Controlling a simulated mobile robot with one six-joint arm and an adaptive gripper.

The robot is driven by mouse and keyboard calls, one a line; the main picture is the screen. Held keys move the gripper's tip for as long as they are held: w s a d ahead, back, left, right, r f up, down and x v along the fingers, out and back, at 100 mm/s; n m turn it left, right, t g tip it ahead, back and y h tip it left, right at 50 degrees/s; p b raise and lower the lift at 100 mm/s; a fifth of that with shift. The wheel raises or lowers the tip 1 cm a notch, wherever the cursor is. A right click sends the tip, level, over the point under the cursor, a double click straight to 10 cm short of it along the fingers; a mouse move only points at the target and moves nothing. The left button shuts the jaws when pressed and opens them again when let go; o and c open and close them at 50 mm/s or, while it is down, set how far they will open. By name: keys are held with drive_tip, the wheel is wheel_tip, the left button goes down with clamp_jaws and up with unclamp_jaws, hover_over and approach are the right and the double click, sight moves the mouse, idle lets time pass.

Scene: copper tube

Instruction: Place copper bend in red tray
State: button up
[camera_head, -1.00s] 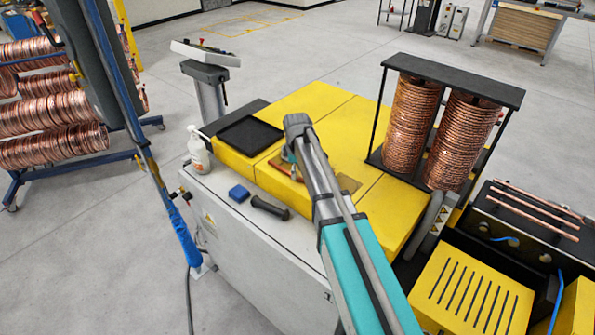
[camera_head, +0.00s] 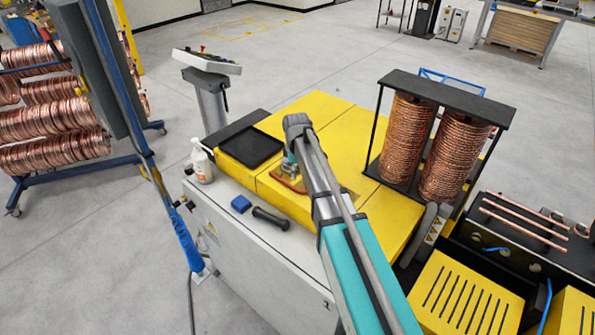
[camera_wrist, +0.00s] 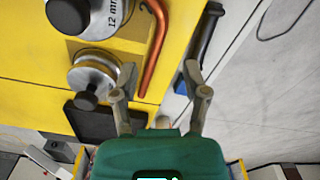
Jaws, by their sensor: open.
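The copper bend (camera_wrist: 154,50) is a curved copper tube on the yellow bench top, beside silver round bending dies. Its straight leg runs down between my gripper's spread fingertips (camera_wrist: 158,72), with a gap on each side. My gripper is open and holds nothing. In the head view, part of the copper bend (camera_head: 291,185) shows beside the end of my arm, which hides most of the gripper. No red tray shows; the only tray I see is a flat black one (camera_head: 252,147), left of my gripper. The black tray also shows in the wrist view (camera_wrist: 92,122).
Copper coils in a black frame (camera_head: 443,76) rise at the right. Yellow bench top is clear behind the arm.

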drive_tip(key=shift+s, duration=0.1)
idle(0.5)
drive_tip(key=s+d+m, duration=0.5)
drive_tip(key=s+m, duration=0.1)
drive_tip(key=s, duration=0.6)
drive_tip(key=s+d+m, duration=0.6)
drive_tip(key=s, duration=0.5)
drive_tip(key=shift+s+m, duration=0.3)
drive_tip(key=shift+s, duration=0.1)
drive_tip(key=shift+a, duration=0.1)
